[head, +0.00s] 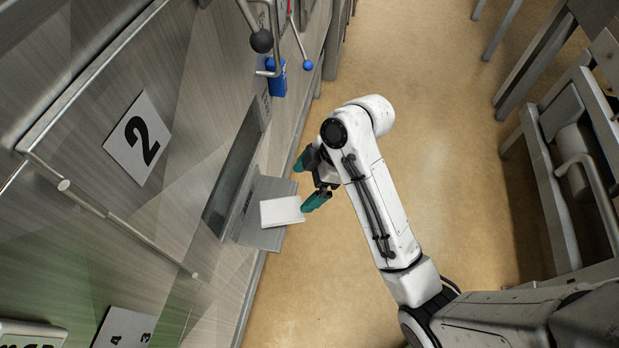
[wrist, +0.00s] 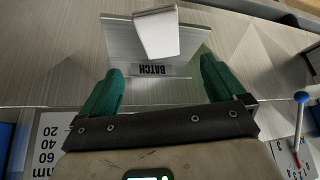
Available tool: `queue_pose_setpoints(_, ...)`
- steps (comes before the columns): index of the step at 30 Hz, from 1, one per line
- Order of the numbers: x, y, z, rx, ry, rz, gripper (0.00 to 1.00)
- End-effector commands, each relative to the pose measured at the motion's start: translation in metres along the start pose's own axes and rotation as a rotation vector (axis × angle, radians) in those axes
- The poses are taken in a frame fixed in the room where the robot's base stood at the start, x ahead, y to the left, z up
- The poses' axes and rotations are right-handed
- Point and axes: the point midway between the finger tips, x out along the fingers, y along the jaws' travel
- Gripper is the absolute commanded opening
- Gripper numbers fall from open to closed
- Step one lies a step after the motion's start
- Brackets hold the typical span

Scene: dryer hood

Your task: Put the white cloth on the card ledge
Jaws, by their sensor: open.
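The white cloth (head: 281,211) looks like a flat, pale rectangle. It lies on the grey card ledge (head: 262,238) that juts from the metal panel at the left, and reaches its outer edge. In the wrist view the cloth (wrist: 157,36) lies over the ledge (wrist: 118,38), above a BATCH label. My gripper (head: 307,182) is open, its teal fingers spread, beside the ledge; one fingertip is close to the cloth in the head view, and contact is unclear. In the wrist view my gripper (wrist: 160,72) has nothing between its fingers.
A dark slot (head: 236,165) runs along the panel behind the ledge. Levers with a black knob (head: 261,41) and a blue knob (head: 308,65) stick out farther along, near a blue block (head: 277,79). A grey rack (head: 570,150) stands at the right; open floor lies between.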

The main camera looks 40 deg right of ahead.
Motion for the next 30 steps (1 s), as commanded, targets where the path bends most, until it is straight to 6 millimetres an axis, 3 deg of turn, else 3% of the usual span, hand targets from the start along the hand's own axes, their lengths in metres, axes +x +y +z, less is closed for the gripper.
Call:
queue_pose_setpoints(8, -0.013, 0.0, 0.0, -0.001, 0.0, -0.001, 0.97)
queue_pose_setpoints(11, -0.011, -0.004, 0.002, 0.018, -0.005, -0.002, 0.97)
queue_pose_setpoints(14, 0.0, -0.021, 0.011, 0.123, -0.037, -0.002, 0.97)
queue_pose_setpoints(19, 0.021, -0.079, 0.053, 0.488, -0.171, 0.051, 0.97)
queue_pose_setpoints(24, 0.017, -0.128, 0.105, 0.823, -0.315, 0.187, 0.97)
queue_pose_setpoints(30, 0.001, -0.151, 0.139, 1.01, -0.389, 0.32, 0.97)
